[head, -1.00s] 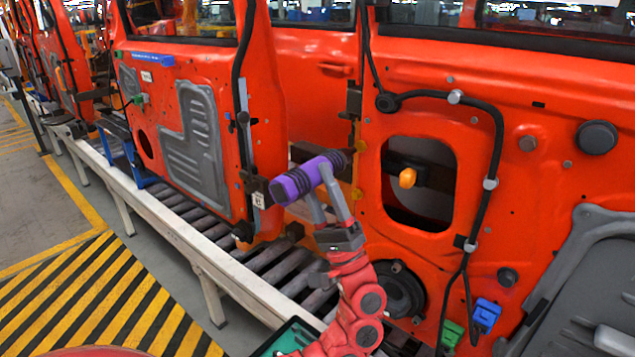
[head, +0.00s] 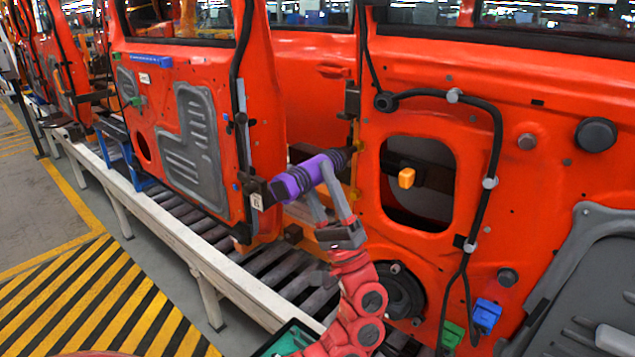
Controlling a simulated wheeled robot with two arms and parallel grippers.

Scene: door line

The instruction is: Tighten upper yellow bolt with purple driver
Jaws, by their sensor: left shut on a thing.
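The purple driver (head: 297,181) is in my left gripper (head: 324,175), which is shut around its body. The driver lies almost level, with its dark front end pointing right at the edge of the orange door frame. That end is at or very near the frame edge; I cannot tell whether it touches a bolt. Small yellow parts (head: 355,194) show on this edge below the driver's front end. The upper yellow bolt is not clearly visible, and the driver's front end covers part of the edge there. My right gripper is not in view.
An orange door with grey panels (head: 188,140) stands left of the driver. A roller conveyor (head: 262,267) runs below.

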